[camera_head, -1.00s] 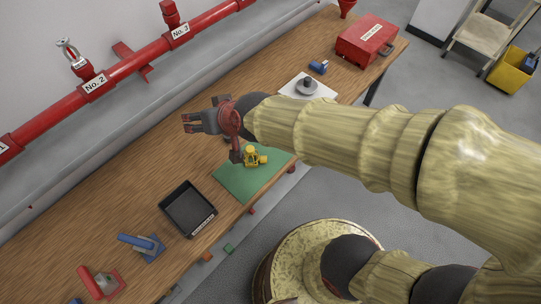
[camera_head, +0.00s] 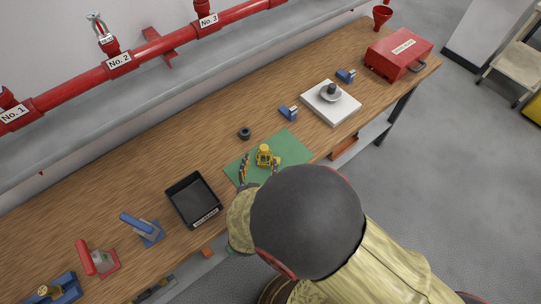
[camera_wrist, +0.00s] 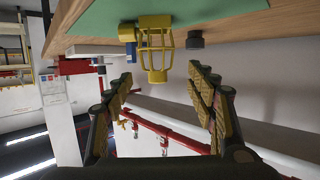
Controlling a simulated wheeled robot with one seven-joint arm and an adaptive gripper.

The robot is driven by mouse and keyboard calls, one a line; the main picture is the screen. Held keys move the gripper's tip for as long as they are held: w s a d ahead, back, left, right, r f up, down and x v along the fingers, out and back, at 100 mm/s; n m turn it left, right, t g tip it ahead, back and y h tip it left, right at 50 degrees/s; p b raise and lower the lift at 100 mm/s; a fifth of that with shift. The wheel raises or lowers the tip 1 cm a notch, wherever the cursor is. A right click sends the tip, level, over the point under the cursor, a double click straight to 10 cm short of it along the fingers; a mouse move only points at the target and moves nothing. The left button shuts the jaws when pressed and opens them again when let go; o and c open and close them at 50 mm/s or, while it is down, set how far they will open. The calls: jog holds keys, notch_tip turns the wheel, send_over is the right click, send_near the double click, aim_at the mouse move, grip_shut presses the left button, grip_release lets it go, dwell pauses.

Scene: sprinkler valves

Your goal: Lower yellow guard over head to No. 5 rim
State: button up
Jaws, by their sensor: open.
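The yellow guard (camera_head: 264,157), a small wire cage, rests on the green mat (camera_head: 293,146) on the workbench. The wrist view shows the guard (camera_wrist: 155,52) just beyond my open fingertips, with its bars standing out from the mat. My gripper (camera_head: 258,169) is at the mat's near edge, its fingers apart and empty, pointing at the guard. It also shows open in the wrist view (camera_wrist: 160,80). A metal sprinkler head (camera_head: 97,28) stands on the No. 2 outlet of the red pipe (camera_head: 88,76). I see no No. 5 label.
A black tray (camera_head: 187,184) lies left of the mat. A black ring (camera_head: 244,133) and a blue block (camera_head: 289,113) lie behind it. A white plate (camera_head: 340,112) with a grey part and a red box (camera_head: 397,55) are to the right.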

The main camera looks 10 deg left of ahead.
aim_at(263, 156)
jog(key=b+x, duration=0.1)
jog(key=x, duration=0.2)
jog(key=b+x, duration=0.1)
jog(key=x, duration=0.3)
jog(key=shift+d, duration=0.25)
jog(key=shift+c, duration=0.4)
grip_shut()
